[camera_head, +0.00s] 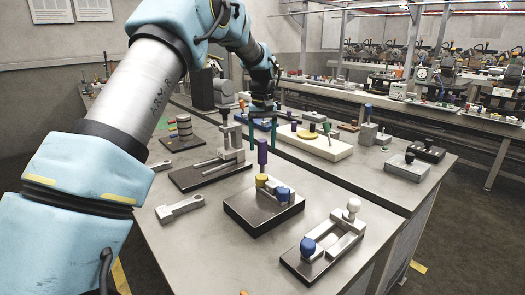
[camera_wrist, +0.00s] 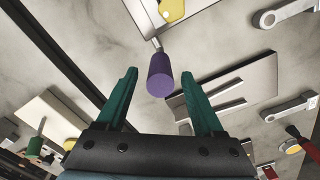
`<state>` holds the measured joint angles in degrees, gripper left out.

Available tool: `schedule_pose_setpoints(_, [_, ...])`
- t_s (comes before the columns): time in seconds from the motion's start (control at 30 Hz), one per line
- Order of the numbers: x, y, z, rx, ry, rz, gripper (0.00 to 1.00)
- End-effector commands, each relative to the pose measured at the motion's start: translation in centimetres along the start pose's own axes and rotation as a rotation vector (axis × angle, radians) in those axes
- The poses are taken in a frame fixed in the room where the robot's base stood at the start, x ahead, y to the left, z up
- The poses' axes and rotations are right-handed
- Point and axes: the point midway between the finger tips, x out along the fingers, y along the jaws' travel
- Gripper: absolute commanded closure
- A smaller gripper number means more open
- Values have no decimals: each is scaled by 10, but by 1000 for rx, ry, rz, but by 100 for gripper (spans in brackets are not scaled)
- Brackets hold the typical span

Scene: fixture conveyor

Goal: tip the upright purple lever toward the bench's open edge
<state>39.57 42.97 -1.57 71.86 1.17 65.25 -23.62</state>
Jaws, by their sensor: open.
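The purple lever (camera_head: 262,152) stands upright on a dark fixture block (camera_head: 245,213) on the bench. Its purple cylindrical grip also shows in the wrist view (camera_wrist: 160,78), on a thin metal stem. My gripper (camera_head: 262,142) is open above the lever, with its green fingers pointing down. In the wrist view my gripper (camera_wrist: 160,74) has one finger on each side of the purple grip, with gaps on both sides. I cannot tell how far down the fingertips reach along the grip.
A second fixture with blue (camera_head: 308,246) and white (camera_head: 353,204) knobs stands at the front right. A slotted metal fixture (camera_head: 232,143) is behind left, and a wrench (camera_head: 180,208) lies left. A cream block (camera_head: 315,143) is behind. The bench's front middle is clear.

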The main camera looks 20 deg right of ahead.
Motion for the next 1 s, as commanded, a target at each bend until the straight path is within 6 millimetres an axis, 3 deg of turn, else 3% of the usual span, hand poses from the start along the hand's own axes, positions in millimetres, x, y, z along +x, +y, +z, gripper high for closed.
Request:
schedule_pose_setpoints(0.23, [31, 0, 0, 0, -1, 0, 31])
schedule_pose_setpoints(0.63, [38, 0, 0, 0, 1, 1, 32])
schedule_pose_setpoints(1.0, [38, 0, 0, 0, 1, 1, 74])
